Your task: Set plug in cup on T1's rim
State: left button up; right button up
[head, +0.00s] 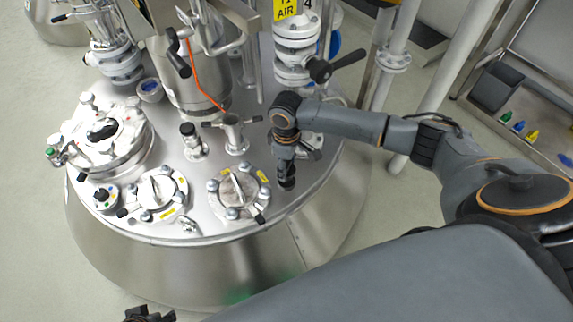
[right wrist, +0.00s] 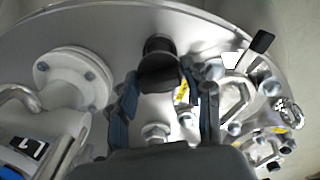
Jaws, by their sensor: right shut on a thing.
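My right gripper (head: 286,165) points down over the right front part of the T1 vessel's steel lid (head: 210,130). In the right wrist view its fingers (right wrist: 165,105) are shut on a black round plug (right wrist: 158,65). The plug also shows as a dark piece below the gripper in the head view (head: 288,183). I cannot tell whether the plug touches the lid or a cup under it. A small cup with a blue-grey inside (head: 150,89) stands near the lid's back left edge. A dark part of my left gripper (head: 148,315) shows at the bottom edge.
Clamped round ports (head: 240,192) lie left of my right gripper. A white flanged pipe (head: 295,65) with a black lever stands behind it. A grey bench with coloured items (head: 518,125) is far right.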

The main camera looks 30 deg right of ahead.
jog(key=shift+f+b, duration=0.45)
jog(key=shift+b, duration=0.05)
jog(key=shift+f+b, duration=0.3)
jog(key=shift+b, duration=0.05)
jog(key=shift+f+b, duration=0.3)
jog(key=shift+b, duration=0.1)
jog(key=shift+f+b, duration=0.85)
jog(key=shift+b, duration=0.25)
jog(key=shift+r+p, duration=0.25)
jog(key=shift+p, duration=0.1)
pick_arm(q)
jog(key=shift+p+v, duration=0.4)
jog(key=shift+v, duration=2.25)
pick_arm(e)
jog(key=shift+f, duration=0.2)
pick_arm(q)
jog(key=shift+a, duration=0.1)
pick_arm(e)
jog(key=o, duration=1.2)
